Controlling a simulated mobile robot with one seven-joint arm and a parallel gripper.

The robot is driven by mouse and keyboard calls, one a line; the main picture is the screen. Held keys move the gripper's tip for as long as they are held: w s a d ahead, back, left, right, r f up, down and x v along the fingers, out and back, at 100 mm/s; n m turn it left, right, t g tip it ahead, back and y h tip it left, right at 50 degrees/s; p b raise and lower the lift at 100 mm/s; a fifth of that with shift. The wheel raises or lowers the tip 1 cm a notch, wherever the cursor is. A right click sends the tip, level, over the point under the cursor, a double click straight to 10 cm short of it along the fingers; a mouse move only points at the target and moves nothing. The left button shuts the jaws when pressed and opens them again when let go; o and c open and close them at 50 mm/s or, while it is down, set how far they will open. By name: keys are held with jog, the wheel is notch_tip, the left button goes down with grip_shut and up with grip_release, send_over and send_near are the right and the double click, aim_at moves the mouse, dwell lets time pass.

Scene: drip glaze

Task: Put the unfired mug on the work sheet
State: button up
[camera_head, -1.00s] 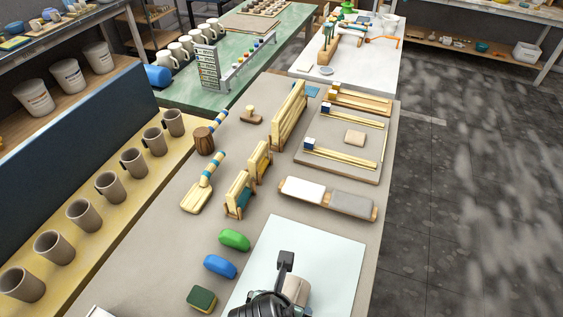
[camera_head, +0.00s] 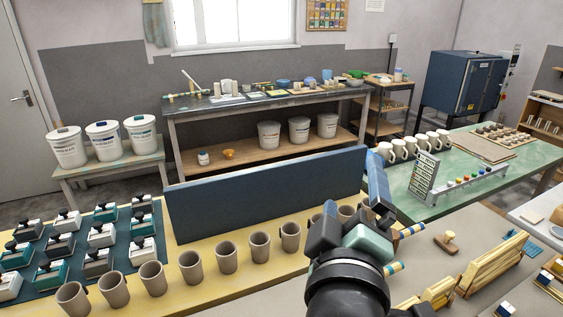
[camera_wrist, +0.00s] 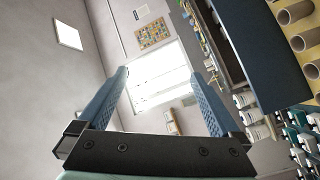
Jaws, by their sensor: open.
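Several plain grey-brown mugs (camera_head: 191,267) stand upright in a row along the yellow bench (camera_head: 215,295) in the head view. The farthest ones are partly hidden behind my gripper. Some of these mugs (camera_wrist: 302,38) also show at the right edge of the wrist view. I cannot tell which mug is the unfired one the task names. My gripper (camera_wrist: 160,85) is open and empty, pointing at the wall and window. In the head view my gripper is raised at the right end of the mug row. The pale work sheet is out of view now.
A dark blue upright panel (camera_head: 265,195) stands behind the mugs. Teal, white and grey boxes (camera_head: 97,235) fill the bench's left. Wooden stands (camera_head: 490,265) are on the table at right.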

jog(key=s+a+r+m+t+y, duration=0.1)
jog(key=s+a+r+m+t, duration=0.2)
jog(key=r, duration=0.5)
jog(key=s+a+r+m+t+y, duration=0.2)
jog(key=s+a+r+m+t, duration=0.1)
jog(key=r, duration=0.5)
jog(key=s+a+r+m+t+y, duration=0.1)
jog(key=s+a+r+m+t, duration=0.1)
jog(key=r, duration=0.6)
jog(key=shift+s+a+r+m+t, duration=0.25)
jog(key=shift+s+a+m+t, duration=0.15)
jog(key=shift+s+a+t, duration=0.5)
jog(key=shift+s+d, duration=0.1)
